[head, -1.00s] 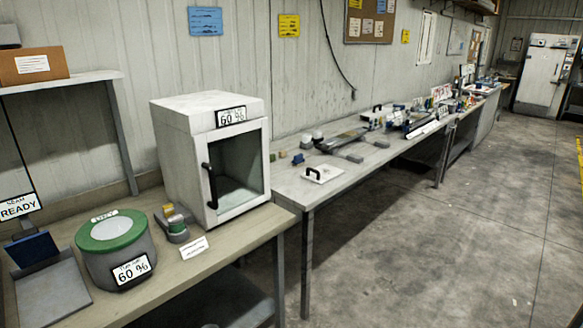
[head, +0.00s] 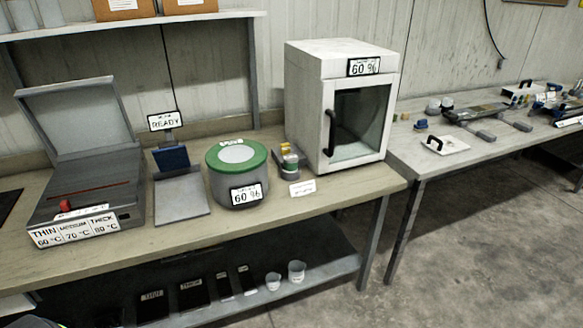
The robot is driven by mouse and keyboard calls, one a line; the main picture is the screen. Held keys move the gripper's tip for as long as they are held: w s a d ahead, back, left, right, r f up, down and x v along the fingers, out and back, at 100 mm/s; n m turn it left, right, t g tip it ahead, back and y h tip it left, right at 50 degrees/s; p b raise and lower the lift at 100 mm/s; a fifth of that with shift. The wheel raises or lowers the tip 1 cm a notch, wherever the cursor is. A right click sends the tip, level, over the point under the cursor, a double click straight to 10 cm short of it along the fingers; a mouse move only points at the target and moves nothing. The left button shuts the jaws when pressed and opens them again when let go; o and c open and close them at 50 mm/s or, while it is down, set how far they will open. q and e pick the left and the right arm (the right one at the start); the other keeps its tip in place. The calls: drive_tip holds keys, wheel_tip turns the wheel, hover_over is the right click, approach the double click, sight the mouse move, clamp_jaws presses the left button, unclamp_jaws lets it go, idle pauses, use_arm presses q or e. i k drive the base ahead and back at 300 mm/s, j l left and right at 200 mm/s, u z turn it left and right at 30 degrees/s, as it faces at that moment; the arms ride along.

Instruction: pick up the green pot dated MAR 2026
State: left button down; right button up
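No date reading MAR 2026 is legible in the head view. A squat grey drum with a green lid (head: 236,158) stands on the near bench, with a "60 %" label on its front. Just right of it is a small grey holder (head: 280,162) with small yellow, white and green items (head: 289,156). They are too small to tell whether one is a dated pot. A small white card (head: 302,187) with unreadable print is in front of them.
A white cabinet (head: 306,112) with a glass door stands right of the holder. Left are a READY stand (head: 182,196) and an open-lidded heater (head: 95,182). Cups (head: 297,271) and dark packets (head: 193,293) sit on the lower shelf. The bench's front edge is mostly clear.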

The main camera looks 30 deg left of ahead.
sight(290, 159)
drive_tip(key=i+l+u, duration=0.1)
drive_tip(key=i+u, duration=0.15)
drive_tip(key=u, duration=0.2)
drive_tip(key=i+l+u, duration=0.15)
drive_tip(key=u, duration=0.25)
drive_tip(key=i+l, duration=0.05)
drive_tip(key=i, duration=0.1)
